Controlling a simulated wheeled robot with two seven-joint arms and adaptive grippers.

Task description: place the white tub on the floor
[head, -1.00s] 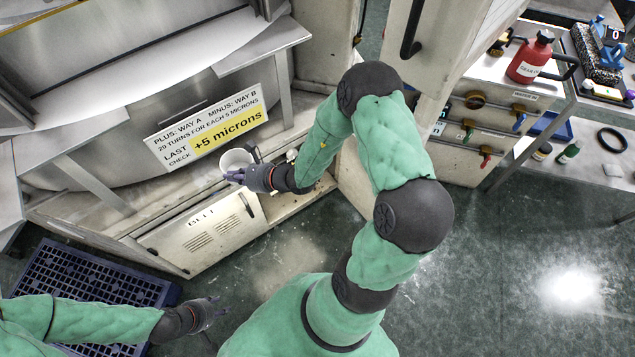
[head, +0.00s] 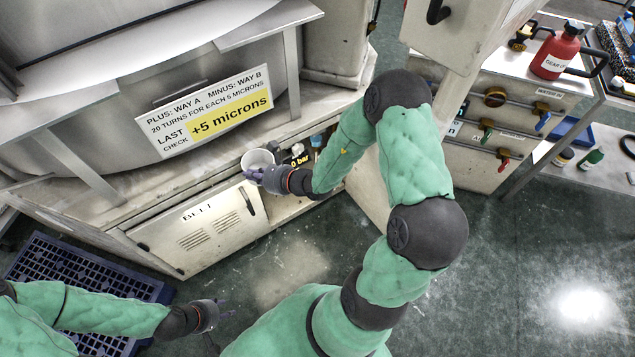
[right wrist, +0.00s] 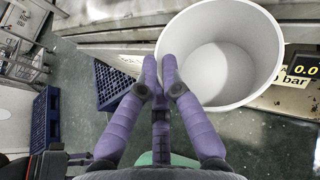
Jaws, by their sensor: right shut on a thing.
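The white tub (head: 258,158) is round and open at the top, and looks empty. In the head view it is by the front of the machine's low ledge; I cannot tell whether it touches the ledge. My right gripper (head: 256,177) is shut on the tub's near wall. In the right wrist view the gripper's purple fingers (right wrist: 162,64) meet at the rim of the tub (right wrist: 226,50), partly hiding the wall. My left gripper (head: 226,313) is empty, fingers apart, low above the floor (head: 290,265).
The machine's cabinet door (head: 195,232) stands below the ledge. A blue grid pallet (head: 95,272) lies on the floor at left. A small "0 bar" display (head: 300,160) is just right of the tub. The central floor is clear; a red can (head: 556,52) stands on a cabinet at upper right.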

